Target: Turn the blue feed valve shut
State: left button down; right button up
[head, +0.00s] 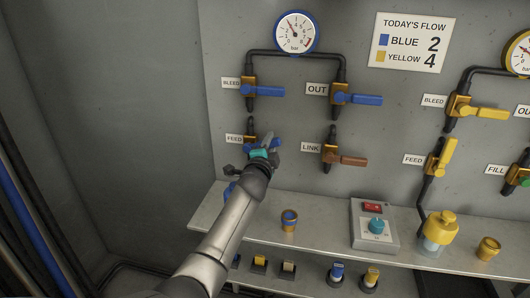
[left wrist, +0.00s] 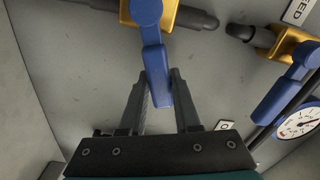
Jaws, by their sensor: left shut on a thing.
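The blue feed valve (head: 249,140) is on the grey panel below the blue bleed valve, beside a FEED label. My left gripper (head: 264,149) is at its lever and hides much of it in the head view. In the left wrist view the blue lever (left wrist: 154,62) points down from its brass body (left wrist: 167,14), across the dark pipe (left wrist: 196,19). The gripper's two dark fingers (left wrist: 160,82) are shut on the lever's free end, one on each side. My right gripper is in neither view.
The blue bleed valve (head: 249,91) is just above, the blue OUT valve (head: 357,98) to the right, and the brown-handled LINK valve (head: 345,158) beside my gripper. Below, a shelf (head: 330,236) bears a cup (head: 289,220) and a control box (head: 374,228). Bare wall lies left.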

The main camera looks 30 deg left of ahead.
pick_arm(q)
jog(key=shift+a+f+m+b, duration=0.2)
jog(key=shift+f+m+b, duration=0.3)
jog(key=shift+f+m, duration=0.35)
jog(key=shift+a+f+m+b, duration=0.2)
jog(key=shift+f+m+b, duration=0.3)
jog(key=shift+f+m, duration=0.35)
jog(key=c, duration=0.9)
grip_release()
jog(key=shift+s+a, duration=0.1)
jog(key=shift+s, duration=0.1)
jog(key=shift+o, duration=1.3)
jog(key=shift+w+d, duration=0.1)
jog(key=shift+d, duration=0.1)
jog(key=shift+d, duration=0.1)
